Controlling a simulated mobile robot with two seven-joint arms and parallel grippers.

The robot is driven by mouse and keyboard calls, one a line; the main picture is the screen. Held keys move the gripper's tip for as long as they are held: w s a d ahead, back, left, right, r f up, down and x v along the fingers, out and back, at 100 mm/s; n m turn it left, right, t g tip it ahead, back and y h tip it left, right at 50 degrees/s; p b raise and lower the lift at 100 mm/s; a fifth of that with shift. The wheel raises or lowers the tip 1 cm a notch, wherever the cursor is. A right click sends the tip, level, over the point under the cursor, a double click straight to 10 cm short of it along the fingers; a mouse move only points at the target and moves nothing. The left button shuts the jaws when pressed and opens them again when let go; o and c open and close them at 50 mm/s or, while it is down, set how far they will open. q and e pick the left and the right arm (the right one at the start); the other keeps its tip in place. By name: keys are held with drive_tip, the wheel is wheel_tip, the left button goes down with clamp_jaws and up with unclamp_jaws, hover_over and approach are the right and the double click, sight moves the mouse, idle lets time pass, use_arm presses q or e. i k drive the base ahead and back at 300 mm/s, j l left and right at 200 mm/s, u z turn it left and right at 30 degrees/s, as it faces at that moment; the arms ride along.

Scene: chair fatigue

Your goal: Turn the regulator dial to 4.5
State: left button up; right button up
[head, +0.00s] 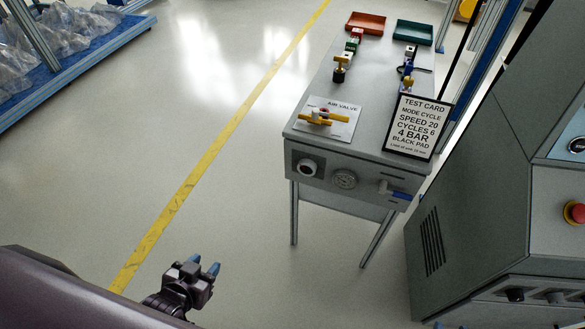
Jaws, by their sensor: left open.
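The grey bench (300,122) stands right of centre in the head view. Its front panel carries a round dark knob with a pale face (307,168) at the left and a round grey dial with markings (345,180) in the middle. The markings are too small to read, so I cannot tell the setting. My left gripper (205,264) is open and empty, low over the floor, left of the bench and well apart from the panel. Small blue tips at the bottom edge may belong to my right gripper (450,326); the rest of it is out of frame.
A yellow-handled air valve (323,118) and a test card (417,126) reading "4 BAR" are on the bench top. A blue-handled lever (400,194) is at the panel's right. A grey cabinet (470,210) stands close on the right. Floor left of the bench is clear.

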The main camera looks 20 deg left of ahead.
sight(306, 167)
drive_tip(key=j+z, duration=0.1)
drive_tip(key=j, duration=0.9)
drive_tip(key=k+j+z, duration=0.1)
drive_tip(key=j, duration=0.9)
